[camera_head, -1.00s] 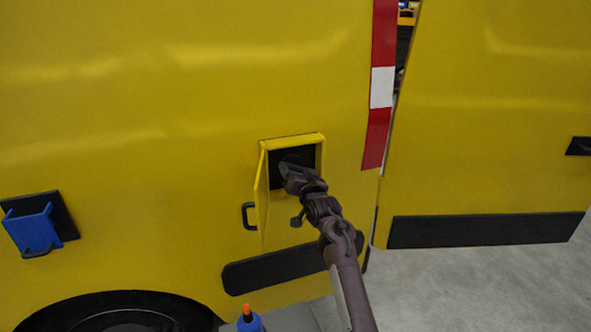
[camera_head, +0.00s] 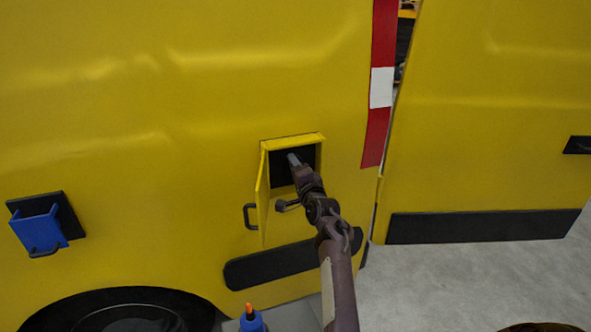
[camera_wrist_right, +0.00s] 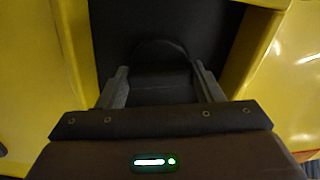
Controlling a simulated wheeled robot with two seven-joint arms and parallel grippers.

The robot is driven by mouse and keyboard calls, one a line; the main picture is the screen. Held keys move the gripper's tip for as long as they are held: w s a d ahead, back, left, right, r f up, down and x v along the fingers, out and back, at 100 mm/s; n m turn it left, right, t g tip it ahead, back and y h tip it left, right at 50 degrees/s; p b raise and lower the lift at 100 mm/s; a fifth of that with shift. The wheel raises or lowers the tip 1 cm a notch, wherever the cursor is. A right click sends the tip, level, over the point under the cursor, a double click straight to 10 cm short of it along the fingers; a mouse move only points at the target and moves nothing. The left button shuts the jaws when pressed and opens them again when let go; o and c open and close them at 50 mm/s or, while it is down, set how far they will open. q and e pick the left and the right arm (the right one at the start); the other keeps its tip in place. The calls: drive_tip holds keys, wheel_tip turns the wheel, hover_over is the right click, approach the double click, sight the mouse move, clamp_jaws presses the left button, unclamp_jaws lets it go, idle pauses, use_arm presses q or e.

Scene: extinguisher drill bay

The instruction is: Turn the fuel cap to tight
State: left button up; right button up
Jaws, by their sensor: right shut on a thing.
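The fuel recess (camera_head: 309,157) is a dark box in the yellow van side, with its small yellow door (camera_head: 262,197) swung open to the left. My right gripper (camera_head: 292,159) reaches into the recess. In the right wrist view its two fingers (camera_wrist_right: 160,75) stand on either side of the round black fuel cap (camera_wrist_right: 160,62) and are shut on it. The cap is dark against the dark recess, so any marks on it cannot be read. In the head view the gripper hides the cap. My left gripper is not in view.
The open door stands close to the left of my right wrist. A blue holder (camera_head: 40,231) on a black plate is at the left. A blue bottle with an orange tip (camera_head: 250,318) is at the bottom.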

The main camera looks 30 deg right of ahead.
drive_tip(key=shift+m, duration=1.1)
drive_tip(key=o, duration=1)
